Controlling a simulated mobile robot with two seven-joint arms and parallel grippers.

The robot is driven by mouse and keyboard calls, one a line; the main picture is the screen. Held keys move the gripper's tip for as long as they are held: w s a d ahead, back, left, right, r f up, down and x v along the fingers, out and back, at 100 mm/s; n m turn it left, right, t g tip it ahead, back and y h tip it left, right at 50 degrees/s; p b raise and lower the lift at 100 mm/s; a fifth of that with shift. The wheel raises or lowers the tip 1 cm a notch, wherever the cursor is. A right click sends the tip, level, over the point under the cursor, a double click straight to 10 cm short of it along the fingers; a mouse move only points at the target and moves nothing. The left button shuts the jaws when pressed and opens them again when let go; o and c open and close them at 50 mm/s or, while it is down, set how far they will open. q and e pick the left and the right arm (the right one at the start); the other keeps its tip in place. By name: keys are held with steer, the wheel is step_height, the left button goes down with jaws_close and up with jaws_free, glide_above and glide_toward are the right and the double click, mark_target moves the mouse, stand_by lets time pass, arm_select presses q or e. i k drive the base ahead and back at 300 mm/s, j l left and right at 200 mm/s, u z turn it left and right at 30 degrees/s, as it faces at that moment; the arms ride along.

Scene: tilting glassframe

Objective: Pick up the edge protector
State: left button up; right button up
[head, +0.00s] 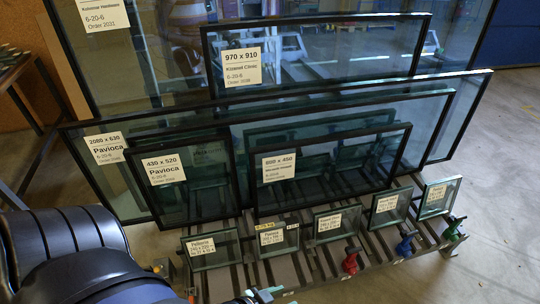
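No part can be named as the edge protector with certainty. Small coloured pieces sit along the front of the glass rack: a red piece (350,261), a blue piece (405,244) and a green piece (455,228). A pale teal and white piece (265,294) shows at the bottom edge, partly cut off; I cannot tell what it is. My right gripper is out of view.
The slatted rack (290,270) holds several labelled glass panes, small ones in front and large framed ones (440,110) behind. A dark table (12,75) stands at the far left. Bare concrete floor (500,200) is free at the right.

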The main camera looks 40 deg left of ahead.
mark_target(292, 222)
steer(key=i+l+u, duration=0.1)
steer(key=u, duration=0.35)
steer(key=i+l+u, duration=0.15)
steer(key=u, duration=0.25)
steer(key=i+l+u, duration=0.15)
steer(key=u, duration=0.3)
